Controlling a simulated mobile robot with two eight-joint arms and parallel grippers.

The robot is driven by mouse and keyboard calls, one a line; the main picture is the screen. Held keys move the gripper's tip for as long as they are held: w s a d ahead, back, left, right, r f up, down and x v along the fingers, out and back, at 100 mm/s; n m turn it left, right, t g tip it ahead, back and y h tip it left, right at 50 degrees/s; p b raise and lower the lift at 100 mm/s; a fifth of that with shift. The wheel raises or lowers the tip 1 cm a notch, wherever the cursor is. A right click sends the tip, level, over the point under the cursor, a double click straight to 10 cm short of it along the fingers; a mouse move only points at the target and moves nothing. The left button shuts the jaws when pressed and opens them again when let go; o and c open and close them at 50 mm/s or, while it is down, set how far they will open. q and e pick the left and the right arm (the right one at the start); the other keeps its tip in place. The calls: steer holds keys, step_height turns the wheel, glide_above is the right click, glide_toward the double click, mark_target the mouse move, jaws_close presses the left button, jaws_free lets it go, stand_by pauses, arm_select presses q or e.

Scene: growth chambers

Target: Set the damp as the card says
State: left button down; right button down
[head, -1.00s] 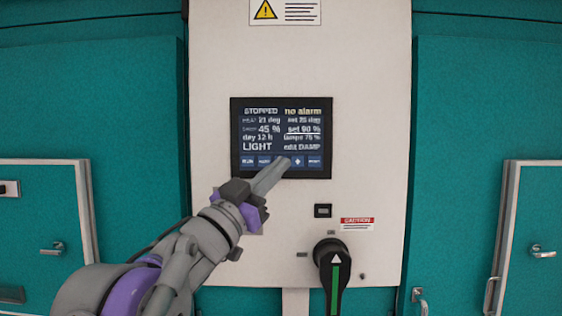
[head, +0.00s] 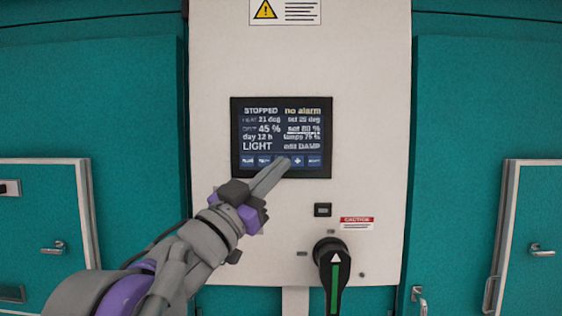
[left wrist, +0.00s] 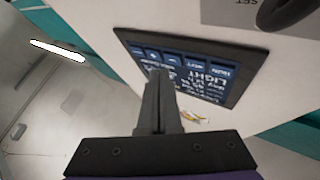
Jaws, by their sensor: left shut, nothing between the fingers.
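The control screen (head: 281,105) is on the white panel. It reads STOPPED, no alarm, damp 45 % with an underlined set value that looks like 80 %, and edit DAMP. A row of buttons runs along its bottom, with a plus button (head: 298,161) right of my fingertips. My left gripper (head: 283,163) is shut and empty, its tips at the button row, covering the button left of the plus. In the left wrist view the tips (left wrist: 156,75) overlap the screen's button edge (left wrist: 172,57); whether they touch is unclear. No readable card shows. My right gripper is out of view.
A black rotary switch (head: 331,262) with a green stripe sticks out below the screen. A small black socket-like square (head: 323,210) and a caution label (head: 357,223) sit above it. Teal chamber doors with handles (head: 541,251) stand on both sides.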

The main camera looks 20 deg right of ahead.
arm_select(q)
steer(key=s, duration=0.2)
steer(key=s+a, duration=0.1)
steer(key=s, duration=0.1)
steer(key=shift+s+a, duration=0.2)
steer(key=shift+s, duration=0.15)
stand_by(2.4)
